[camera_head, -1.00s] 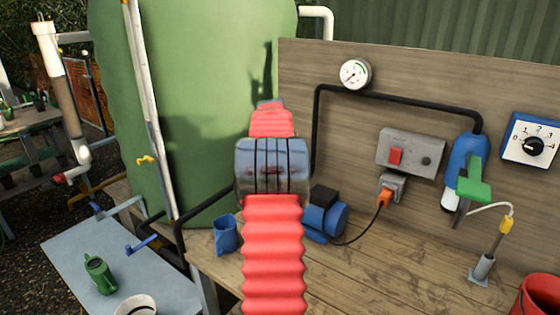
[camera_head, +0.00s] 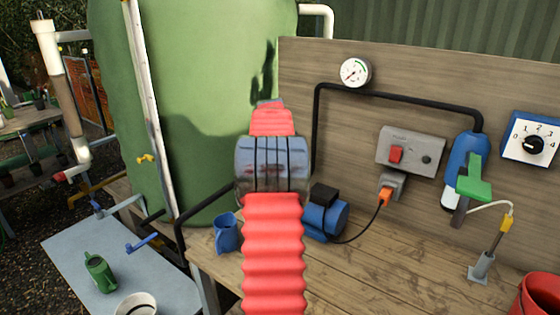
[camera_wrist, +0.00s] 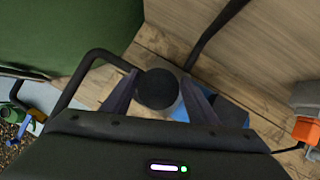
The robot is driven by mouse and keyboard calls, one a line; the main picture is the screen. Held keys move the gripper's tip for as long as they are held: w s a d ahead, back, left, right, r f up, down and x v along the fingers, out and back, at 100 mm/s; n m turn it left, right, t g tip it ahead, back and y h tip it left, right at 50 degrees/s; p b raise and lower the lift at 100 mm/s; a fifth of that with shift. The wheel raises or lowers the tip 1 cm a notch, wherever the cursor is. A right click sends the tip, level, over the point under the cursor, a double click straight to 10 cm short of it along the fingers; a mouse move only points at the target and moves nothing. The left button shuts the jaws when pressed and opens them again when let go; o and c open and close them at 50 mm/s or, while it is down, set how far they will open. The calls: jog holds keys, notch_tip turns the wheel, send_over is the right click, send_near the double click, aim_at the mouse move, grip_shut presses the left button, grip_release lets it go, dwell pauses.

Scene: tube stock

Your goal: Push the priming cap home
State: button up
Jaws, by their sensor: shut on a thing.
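The priming cap (camera_wrist: 157,89), a dark round knob, sits between the two fingers of my gripper (camera_wrist: 160,84) in the wrist view. My gripper is shut on it, one finger on each side. Part of a blue body (camera_wrist: 182,108) shows just behind and right of the cap. Whether the cap touches its seat is hidden from this angle. In the head view my red arm covers the gripper and the cap. A blue pump (camera_head: 330,221) with a black box on top stands on the bench, just right of my arm.
A blue jug (camera_head: 226,233) stands on the wooden bench (camera_head: 400,265) left of my arm. Black pipes run beside the pump and up the back board (camera_head: 440,85). A green tank (camera_head: 195,70) stands behind. The bench right of the pump is mostly clear.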

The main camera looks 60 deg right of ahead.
jog(key=o, duration=1.1)
jog(key=shift+r, duration=0.1)
jog(key=v, duration=1.3)
jog(key=shift+a+r, duration=0.2)
jog(key=shift+a, duration=0.05)
dwell(0.5)
